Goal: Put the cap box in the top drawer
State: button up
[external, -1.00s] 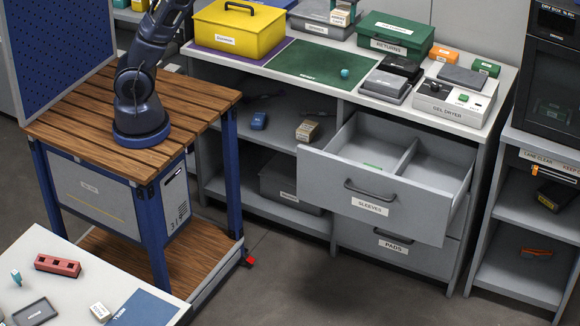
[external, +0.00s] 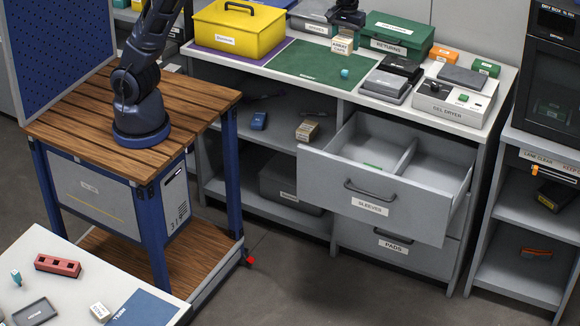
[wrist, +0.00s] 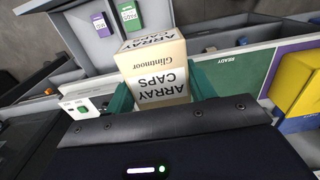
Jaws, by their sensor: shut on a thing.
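The cap box (external: 342,44), a cream carton lettered ARRAY CAPS, is held by my gripper (external: 344,24) near the back of the counter, left of the green RETURNS box. In the wrist view the cap box (wrist: 158,72) sits between the green fingers of my gripper (wrist: 160,90), which is shut on it. The top drawer (external: 345,180), grey and labelled SLEEVES, is pulled open below the counter, with a divider and a small green item inside. The drawer (wrist: 75,30) also shows at the upper left of the wrist view, holding a purple-labelled and a green-labelled carton.
The counter holds a yellow case (external: 238,32), a green mat (external: 312,62) with a small teal piece, the green RETURNS box (external: 395,34), a black-topped grey box (external: 388,82) and the gel dryer (external: 455,100). The PADS drawer (external: 395,250) below is shut.

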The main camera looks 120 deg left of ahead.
aim_at(344, 42)
jog(key=d, duration=0.2)
jog(key=w+d, duration=0.1)
jog(key=d, duration=0.1)
jog(key=shift+r, duration=0.1)
notch_tip(344, 42, down, 50)
jog(key=shift+a, duration=0.1)
dwell(0.4)
jog(key=o, duration=1)
jog(key=shift+w, duration=0.1)
